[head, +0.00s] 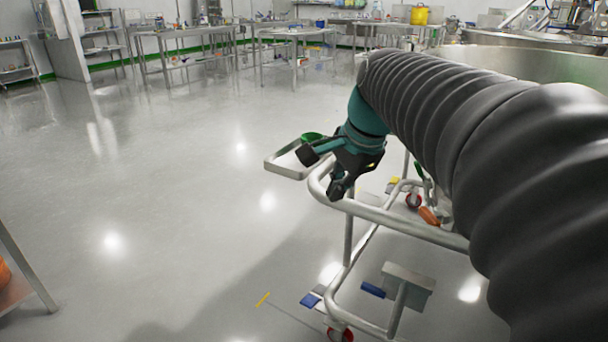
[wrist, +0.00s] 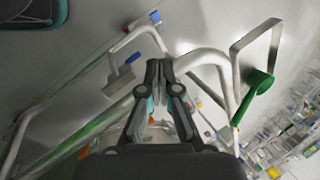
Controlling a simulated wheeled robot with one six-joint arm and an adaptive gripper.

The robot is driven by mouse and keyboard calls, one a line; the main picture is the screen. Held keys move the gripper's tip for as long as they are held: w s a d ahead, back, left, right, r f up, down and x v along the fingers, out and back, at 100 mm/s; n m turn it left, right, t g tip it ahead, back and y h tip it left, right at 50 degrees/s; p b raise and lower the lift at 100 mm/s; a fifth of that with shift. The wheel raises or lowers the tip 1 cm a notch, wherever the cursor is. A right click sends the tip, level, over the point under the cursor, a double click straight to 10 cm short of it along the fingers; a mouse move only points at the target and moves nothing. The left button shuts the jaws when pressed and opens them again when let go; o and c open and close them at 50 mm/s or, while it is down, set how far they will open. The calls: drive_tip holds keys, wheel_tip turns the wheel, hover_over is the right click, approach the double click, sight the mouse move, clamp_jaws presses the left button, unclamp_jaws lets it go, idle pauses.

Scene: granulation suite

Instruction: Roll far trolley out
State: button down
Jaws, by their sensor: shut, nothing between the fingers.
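A trolley (head: 410,227) with a pale tubular frame and red castors stands in front of me in the head view. Its rounded top rail bends at the corner next to my gripper (head: 324,172). My gripper is dark with a teal wrist, and its fingers are shut and empty. In the wrist view the gripper (wrist: 160,66) points past the trolley's pale curved tube (wrist: 207,60), which passes close to the fingertips. I cannot tell whether they touch. My arm hides much of the trolley's right side. Whether this is the far trolley is unclear.
A blue-handled tool (head: 373,289) shows low by the frame. Steel tables (head: 190,32) stand at the back. The floor to the left is wide and clear.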

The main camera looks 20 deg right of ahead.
drive_tip(key=w+d+m+y+b, duration=0.2)
drive_tip(key=w+d+m+b, duration=0.1)
drive_tip(key=w+d+m, duration=0.85)
drive_tip(key=w+a+f+m+b, duration=0.1)
drive_tip(key=w+a+f+b, duration=0.2)
drive_tip(key=w+f, duration=0.3)
drive_tip(key=shift+a+f, duration=0.9)
drive_tip(key=shift+f, duration=0.05)
